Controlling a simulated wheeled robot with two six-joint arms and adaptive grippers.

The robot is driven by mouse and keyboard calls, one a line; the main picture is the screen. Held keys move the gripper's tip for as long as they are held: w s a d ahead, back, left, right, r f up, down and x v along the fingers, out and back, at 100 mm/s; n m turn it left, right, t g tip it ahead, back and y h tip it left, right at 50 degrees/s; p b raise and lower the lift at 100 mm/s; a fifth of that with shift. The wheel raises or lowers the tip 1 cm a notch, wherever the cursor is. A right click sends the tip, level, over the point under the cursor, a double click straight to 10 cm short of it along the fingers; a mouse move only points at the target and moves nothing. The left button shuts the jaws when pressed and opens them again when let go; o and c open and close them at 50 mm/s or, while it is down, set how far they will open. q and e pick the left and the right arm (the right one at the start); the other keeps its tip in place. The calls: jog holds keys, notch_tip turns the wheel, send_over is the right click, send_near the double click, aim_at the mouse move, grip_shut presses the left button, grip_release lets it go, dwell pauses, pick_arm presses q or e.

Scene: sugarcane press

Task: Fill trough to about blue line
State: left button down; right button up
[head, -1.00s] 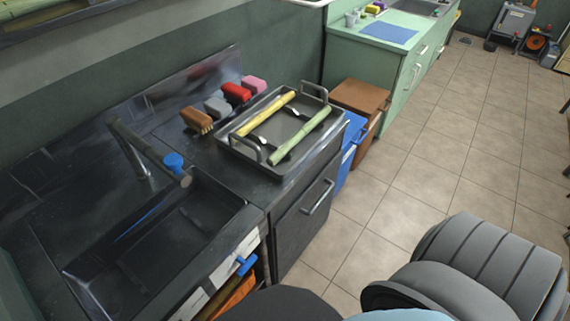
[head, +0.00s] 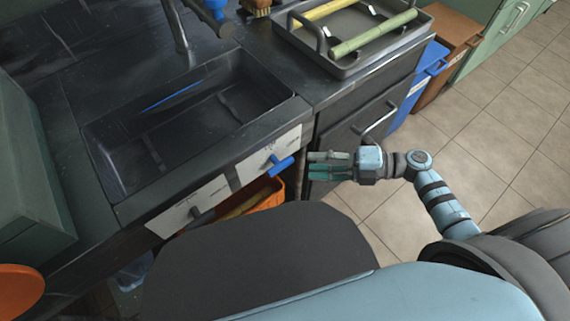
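The trough (head: 250,118) is a dark metal basin set in the counter, with a blue line (head: 173,96) on its far inner wall. I see no clear water surface in it. Above its back edge is a metal tap (head: 177,28) with a blue knob (head: 213,7), partly cut off by the top of the picture. A blue handle (head: 281,166) sticks out of the white front panel below the trough. My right gripper (head: 310,165) is just right of this handle, apart from it, fingers pointing left, open and empty. My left gripper is out of view.
A metal tray (head: 350,66) with cane stalks (head: 373,35) stands on the counter to the right. Below it is a dark cabinet with a bar handle (head: 374,123). An orange bin (head: 262,197) sits under the panel. Tiled floor (head: 470,120) is free at right.

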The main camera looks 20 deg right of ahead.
aim_at(285, 164)
jog(key=x, duration=0.8)
jog(key=shift+w+a, duration=0.1)
jog(key=shift+a, duration=0.15)
jog(key=shift+b, duration=0.3)
grip_shut()
